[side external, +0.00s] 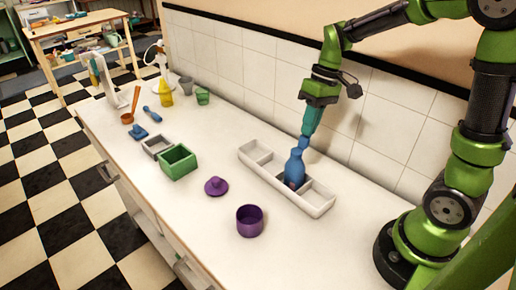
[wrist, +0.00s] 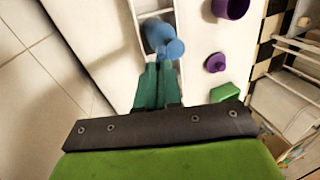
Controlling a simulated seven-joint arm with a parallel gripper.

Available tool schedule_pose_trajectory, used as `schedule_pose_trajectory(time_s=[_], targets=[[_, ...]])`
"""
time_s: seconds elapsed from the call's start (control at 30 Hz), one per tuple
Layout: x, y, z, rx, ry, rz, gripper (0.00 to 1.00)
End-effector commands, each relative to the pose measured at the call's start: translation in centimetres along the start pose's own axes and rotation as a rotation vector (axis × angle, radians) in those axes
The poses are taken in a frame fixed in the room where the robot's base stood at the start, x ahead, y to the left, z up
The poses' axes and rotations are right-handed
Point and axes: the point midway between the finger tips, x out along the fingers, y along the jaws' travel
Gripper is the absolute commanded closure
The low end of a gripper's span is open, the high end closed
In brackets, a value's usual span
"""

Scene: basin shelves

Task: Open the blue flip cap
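A blue bottle (side external: 295,171) stands upright in a middle compartment of a long white divided tray (side external: 318,208). Its narrower blue top (side external: 303,143) is right at my fingertips. My gripper (side external: 307,134) points down from above with its teal fingers close together. In the wrist view the bottle (wrist: 156,33) lies just beyond the fingertips (wrist: 161,62), and a rounded blue part (wrist: 175,48) shows beside them. The fingers look shut, with no clear gap. The fingertips partly hide the top, so I cannot tell whether they touch the cap or how far it is open.
A purple cup (side external: 249,221), a purple lid (side external: 216,186), a green box (side external: 178,162) and a grey box (side external: 157,146) stand left of the tray. The tiled wall (side external: 260,75) is close behind. Bare counter lies between the purple things and the tray.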

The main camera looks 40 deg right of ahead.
Motion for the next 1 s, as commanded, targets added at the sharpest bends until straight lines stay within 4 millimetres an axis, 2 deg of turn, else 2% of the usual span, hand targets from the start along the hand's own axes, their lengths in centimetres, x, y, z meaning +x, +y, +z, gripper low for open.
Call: schedule_pose_trajectory(time_s=[0.27,0.3,0.47,0.77,0.87,1.0], targets=[[0.1,0.0,0.1,0.001,-0.004,0.0,1.0],[0.1,0.0,0.1,0.001,-0.004,0.0,0.91],[0.1,0.0,0.1,0.001,-0.003,0.0,0.68],[-0.1,0.0,0.0,0.001,-0.001,0.001,0.68],[-0.9,0.0,0.0,0.001,0.0,0.0,0.68],[-3.4,0.0,-0.1,0.001,0.005,0.002,0.68]])
